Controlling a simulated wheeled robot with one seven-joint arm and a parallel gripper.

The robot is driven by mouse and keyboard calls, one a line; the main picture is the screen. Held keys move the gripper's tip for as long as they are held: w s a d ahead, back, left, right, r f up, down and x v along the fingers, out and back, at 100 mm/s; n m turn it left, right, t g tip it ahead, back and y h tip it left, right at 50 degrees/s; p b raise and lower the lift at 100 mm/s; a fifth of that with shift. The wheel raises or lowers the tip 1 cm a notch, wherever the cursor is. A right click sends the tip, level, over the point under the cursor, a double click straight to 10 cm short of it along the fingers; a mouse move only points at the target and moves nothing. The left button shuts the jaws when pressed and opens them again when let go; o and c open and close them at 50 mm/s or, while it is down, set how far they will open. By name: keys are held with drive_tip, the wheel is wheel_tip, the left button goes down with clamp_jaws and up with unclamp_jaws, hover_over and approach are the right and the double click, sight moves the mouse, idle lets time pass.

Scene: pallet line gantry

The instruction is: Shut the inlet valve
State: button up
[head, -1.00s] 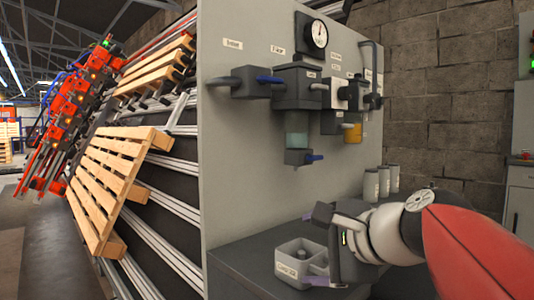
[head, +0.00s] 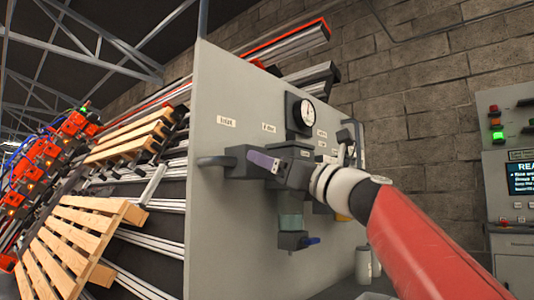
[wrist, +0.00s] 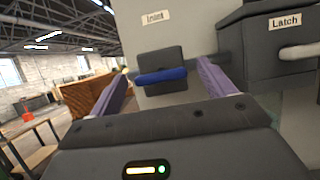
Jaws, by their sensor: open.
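The inlet valve is a dark block (head: 236,163) on the grey panel, under a small label that reads like "Inlet" (head: 226,121). Its blue lever (wrist: 162,76) lies about level in the wrist view, in front of a dark square block (wrist: 160,60). My gripper (head: 264,161) is raised in front of the valve and hides the lever in the head view. In the wrist view my gripper (wrist: 165,73) is open, with one purple finger on each side of the lever. I cannot tell whether either finger touches it.
A housing labelled "Latch" (wrist: 284,45) is close right of my fingers. A gauge (head: 307,112) is above. Wooden pallets (head: 75,240) lean at left; a control panel (head: 510,165) stands at right.

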drive_tip(key=shift+p+x, duration=0.3)
drive_tip(key=shift+x, duration=0.9)
drive_tip(key=c, duration=1)
